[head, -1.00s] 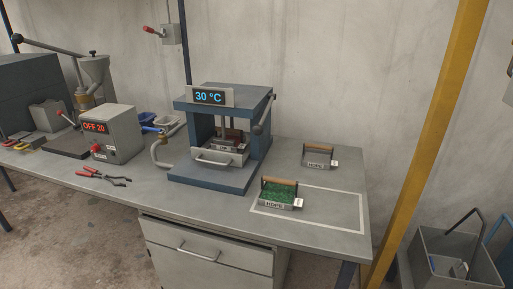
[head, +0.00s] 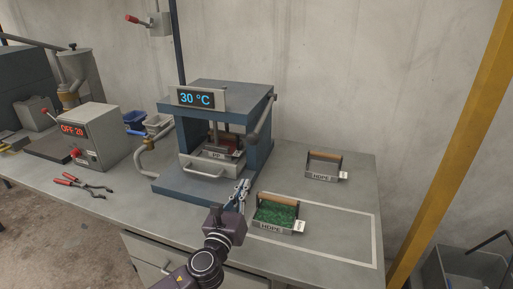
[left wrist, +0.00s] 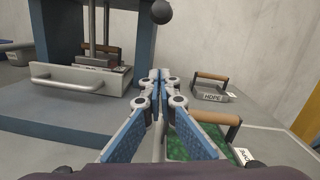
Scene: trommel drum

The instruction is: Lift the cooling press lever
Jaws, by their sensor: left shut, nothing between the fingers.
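The cooling press (head: 170,187) is a blue frame with a "30 °C" display (head: 196,98). Its lever (head: 263,113) is a grey bar on the right side, slanting down to a dark knob. In the left wrist view a dark round knob (left wrist: 162,12), apparently the lever's, shows at the top, above my fingertips. My left gripper (head: 243,186) is shut and empty, at the press's front right corner, below the lever and apart from it. Its closed fingers fill the middle of the left wrist view (left wrist: 160,76). My right gripper is not in view.
A tray of green granules (head: 277,213) labelled HDPE stands just right of my left gripper. Another HDPE tray (head: 323,177) stands behind it. Red-handled pliers (head: 84,186) and a box reading "OFF 20" (head: 101,135) are at left. The wall is behind the press.

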